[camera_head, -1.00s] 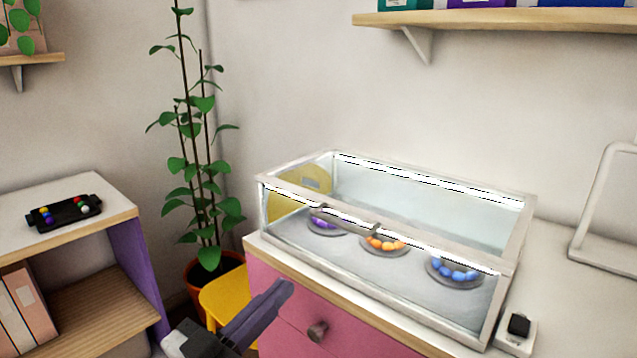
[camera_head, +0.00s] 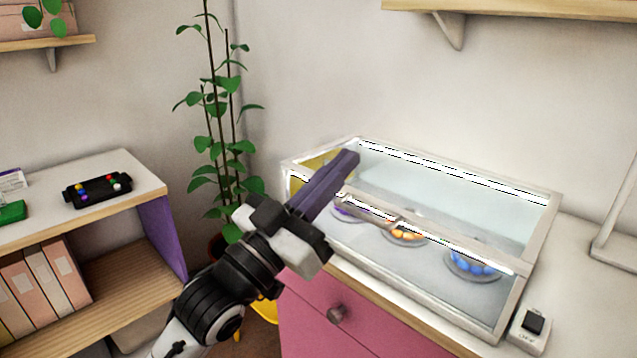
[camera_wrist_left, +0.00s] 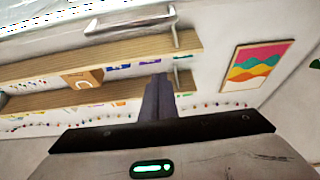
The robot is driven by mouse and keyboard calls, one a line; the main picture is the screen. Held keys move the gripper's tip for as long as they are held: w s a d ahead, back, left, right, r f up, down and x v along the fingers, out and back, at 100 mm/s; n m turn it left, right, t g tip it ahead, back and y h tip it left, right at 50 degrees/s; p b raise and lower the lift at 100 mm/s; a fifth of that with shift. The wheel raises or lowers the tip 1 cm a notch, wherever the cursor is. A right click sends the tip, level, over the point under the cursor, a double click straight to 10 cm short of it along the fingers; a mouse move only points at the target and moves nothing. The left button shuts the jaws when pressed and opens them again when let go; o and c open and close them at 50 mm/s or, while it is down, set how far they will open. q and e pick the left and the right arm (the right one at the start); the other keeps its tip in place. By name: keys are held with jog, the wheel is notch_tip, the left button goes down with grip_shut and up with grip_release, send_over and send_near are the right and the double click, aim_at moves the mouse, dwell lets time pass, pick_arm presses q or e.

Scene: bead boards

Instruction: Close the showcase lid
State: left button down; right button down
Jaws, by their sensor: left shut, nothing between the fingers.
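The glass showcase (camera_head: 413,298) stands on the pink cabinet, with a pale frame. Its lid (camera_head: 545,228) appears to lie flat across the top; I cannot tell whether a small gap stays. A bar handle (camera_head: 372,212) runs along the lid's front edge and also shows in the left wrist view (camera_wrist_left: 132,22). My left gripper (camera_head: 346,162) has its dark purple fingers together and empty, pointing over the case's left end, left of the handle. Whether they touch the lid is unclear. The fingers also show in the left wrist view (camera_wrist_left: 158,84). My right gripper is not in view.
Dishes of purple (camera_head: 346,210), orange (camera_head: 404,232) and blue beads (camera_head: 474,264) sit inside the case. A small switch box (camera_head: 530,330) stands right of it. A plant (camera_head: 222,150) and a low shelf unit (camera_head: 60,160) are on the left. A wall shelf (camera_head: 500,12) hangs above.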

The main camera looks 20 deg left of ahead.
pick_arm(q)
notch_tip(320, 180, down, 4)
jog(key=shift+f, duration=0.1)
dwell(0.4)
